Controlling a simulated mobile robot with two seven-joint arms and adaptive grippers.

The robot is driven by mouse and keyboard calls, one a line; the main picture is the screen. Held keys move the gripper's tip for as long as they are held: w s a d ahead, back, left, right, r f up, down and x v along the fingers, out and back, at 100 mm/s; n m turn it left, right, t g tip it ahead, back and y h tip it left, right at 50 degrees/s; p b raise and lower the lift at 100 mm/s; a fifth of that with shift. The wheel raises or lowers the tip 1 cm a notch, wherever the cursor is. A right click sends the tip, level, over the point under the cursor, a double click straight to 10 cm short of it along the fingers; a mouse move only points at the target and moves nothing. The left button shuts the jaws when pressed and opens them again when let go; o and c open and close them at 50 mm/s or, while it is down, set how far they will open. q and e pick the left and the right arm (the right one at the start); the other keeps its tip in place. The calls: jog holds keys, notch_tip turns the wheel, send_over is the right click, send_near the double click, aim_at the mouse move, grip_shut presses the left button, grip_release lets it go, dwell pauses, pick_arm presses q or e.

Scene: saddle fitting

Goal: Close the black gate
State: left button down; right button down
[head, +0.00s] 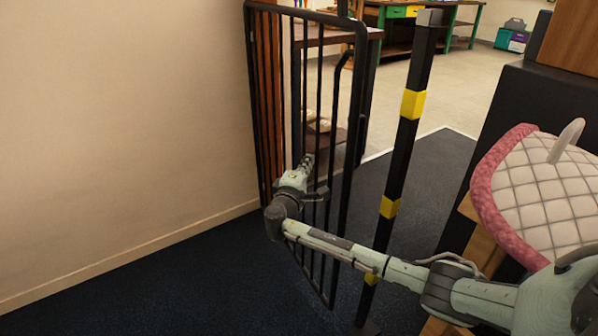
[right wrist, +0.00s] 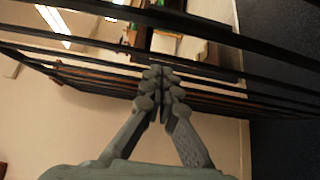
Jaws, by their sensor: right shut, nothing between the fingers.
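The black gate (head: 338,130) stands at the wall in the middle of the head view, swung away from the black post with yellow bands (head: 404,150). A gap with floor lies between the gate's free edge and the post. My right arm reaches across in front of the post from the right. My right gripper (head: 308,160) is shut and empty, close to the gate's bars; I cannot tell if it touches them. In the right wrist view the shut fingers (right wrist: 158,85) point at the gate's thin black bars (right wrist: 85,75). My left gripper is in neither view.
A quilted white saddle pad with pink trim (head: 545,190) sits on a wooden stand at the right. A brown shelf unit (head: 325,38) is behind the gate. A green workbench (head: 400,12) stands far back. Dark floor in front of the wall (head: 130,290) is clear.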

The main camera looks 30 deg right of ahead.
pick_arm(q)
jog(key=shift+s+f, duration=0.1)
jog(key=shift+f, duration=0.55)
pick_arm(e)
jog(key=shift+s+d, duration=0.1)
jog(key=shift+d, duration=1.2)
